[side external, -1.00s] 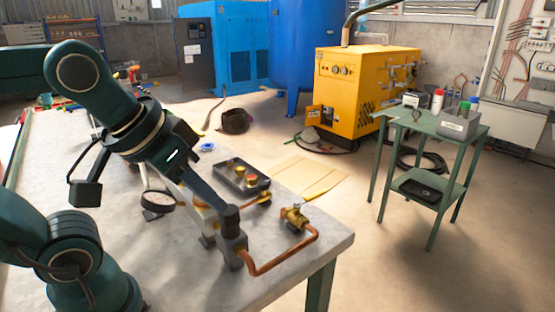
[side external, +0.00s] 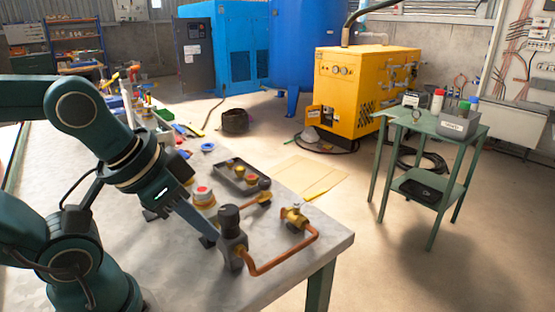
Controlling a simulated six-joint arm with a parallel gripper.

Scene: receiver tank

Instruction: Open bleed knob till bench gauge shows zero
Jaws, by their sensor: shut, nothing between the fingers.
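A black knob (side external: 229,217) stands upright on a grey valve block (side external: 234,248) near the bench's front right. A copper pipe (side external: 290,255) loops from the block to a brass fitting (side external: 295,217). My gripper (side external: 210,236) is shut and empty, pointing down to the right. Its tips are just left of the knob and block, lower than the knob's top; whether they touch the block I cannot tell. The round dial gauge is not visible now; my gripper and wrist cover that part of the bench.
A red-topped round part (side external: 203,196) sits behind my gripper. A dark tray (side external: 238,175) with small parts lies behind the knob. The bench (side external: 200,285) is clear in front. A green side table (side external: 440,125) and yellow machine (side external: 365,90) stand beyond.

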